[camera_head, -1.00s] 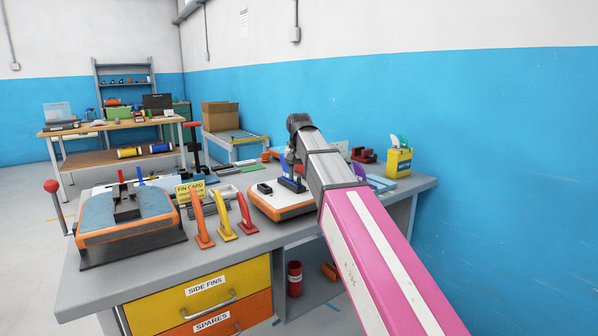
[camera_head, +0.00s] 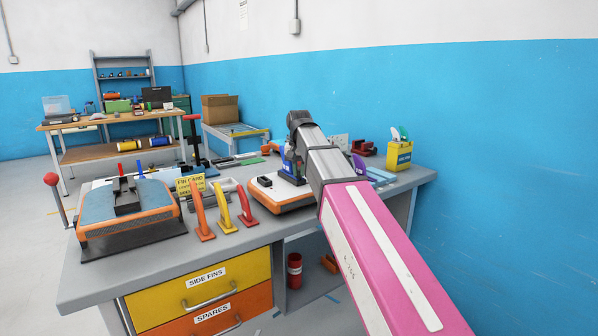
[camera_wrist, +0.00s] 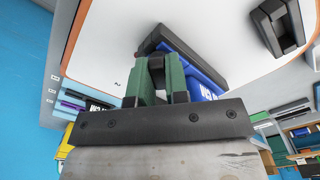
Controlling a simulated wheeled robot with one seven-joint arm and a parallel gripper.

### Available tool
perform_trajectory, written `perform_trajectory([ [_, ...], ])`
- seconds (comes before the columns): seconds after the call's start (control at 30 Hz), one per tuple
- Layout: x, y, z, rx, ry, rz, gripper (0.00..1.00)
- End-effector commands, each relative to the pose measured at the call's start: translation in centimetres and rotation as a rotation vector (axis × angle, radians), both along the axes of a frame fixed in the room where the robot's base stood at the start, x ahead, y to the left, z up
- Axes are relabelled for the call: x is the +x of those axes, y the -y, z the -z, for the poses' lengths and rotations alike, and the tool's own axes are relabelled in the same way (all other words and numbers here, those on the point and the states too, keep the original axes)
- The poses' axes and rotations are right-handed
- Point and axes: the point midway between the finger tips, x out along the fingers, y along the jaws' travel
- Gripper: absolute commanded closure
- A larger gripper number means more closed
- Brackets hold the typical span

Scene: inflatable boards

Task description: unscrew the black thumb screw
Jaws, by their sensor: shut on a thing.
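The black thumb screw (camera_wrist: 156,66) shows as a small dark piece between the two green fingers of my gripper (camera_wrist: 155,82) in the wrist view. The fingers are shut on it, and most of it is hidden. It is at a black base with a blue fin (camera_wrist: 205,75) beside it, on the white board (camera_wrist: 110,45). In the head view the white and orange board (camera_head: 283,203) lies on the bench, with the blue fin (camera_head: 289,172) standing on it. My arm hides the gripper's fingertips there.
A black box-like fitting (camera_wrist: 277,27) sits on the board. Orange, yellow and red fins (camera_head: 223,212) stand left of the board on the grey bench (camera_head: 85,285). A blue and orange padded stand (camera_head: 128,215) is farther left. A yellow container (camera_head: 398,156) stands near the blue wall.

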Motion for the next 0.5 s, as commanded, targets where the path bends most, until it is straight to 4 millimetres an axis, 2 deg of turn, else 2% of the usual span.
perform_trajectory([
  [0.33, -0.02, -0.03, 0.01, 0.0, -0.001, -0.252, 1.0],
  [0.5, -0.03, -0.03, 0.01, 0.0, -0.001, -0.304, 1.0],
])
